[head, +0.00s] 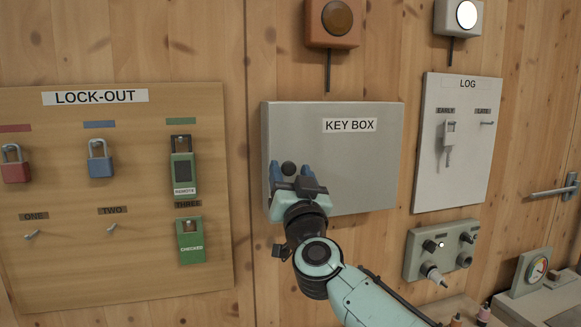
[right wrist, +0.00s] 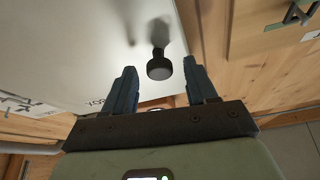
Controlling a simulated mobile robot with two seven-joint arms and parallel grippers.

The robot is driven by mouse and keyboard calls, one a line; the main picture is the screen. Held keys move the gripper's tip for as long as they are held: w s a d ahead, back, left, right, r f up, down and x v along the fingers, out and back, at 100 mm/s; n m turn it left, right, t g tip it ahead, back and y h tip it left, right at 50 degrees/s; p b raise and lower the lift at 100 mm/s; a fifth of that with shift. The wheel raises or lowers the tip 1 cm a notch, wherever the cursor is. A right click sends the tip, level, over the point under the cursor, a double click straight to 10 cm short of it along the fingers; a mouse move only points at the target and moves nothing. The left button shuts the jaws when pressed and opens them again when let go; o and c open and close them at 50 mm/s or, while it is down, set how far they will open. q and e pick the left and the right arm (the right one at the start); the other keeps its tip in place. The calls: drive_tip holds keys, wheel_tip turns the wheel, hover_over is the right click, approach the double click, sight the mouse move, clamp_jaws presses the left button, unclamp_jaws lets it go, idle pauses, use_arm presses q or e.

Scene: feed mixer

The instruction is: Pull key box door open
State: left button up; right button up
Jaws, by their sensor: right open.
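The key box (head: 365,165) is a grey box on the wooden wall, with its door shut and a "KEY BOX" label at the upper right. A round black knob (head: 289,168) sticks out near the left edge of the door. My right gripper (head: 290,171) is in front of the door's lower left, open, with its blue fingers on either side of the knob in the head view. In the right wrist view the knob (right wrist: 159,66) lies between and just ahead of the fingertips (right wrist: 160,70); I cannot tell if they touch it. My left gripper is not in view.
The lock-out board (head: 120,260) with padlocks and tags hangs to the left. The log board (head: 431,180) hangs close to the right, with a grey control box (head: 426,248) below it. An orange lamp box (head: 332,37) is above. Bare wall separates lock-out board and key box.

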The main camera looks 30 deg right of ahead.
drive_tip(key=shift+w+d+r, duration=0.1)
drive_tip(key=shift+w, duration=0.25)
drive_tip(key=shift+s, duration=0.1)
clamp_jaws()
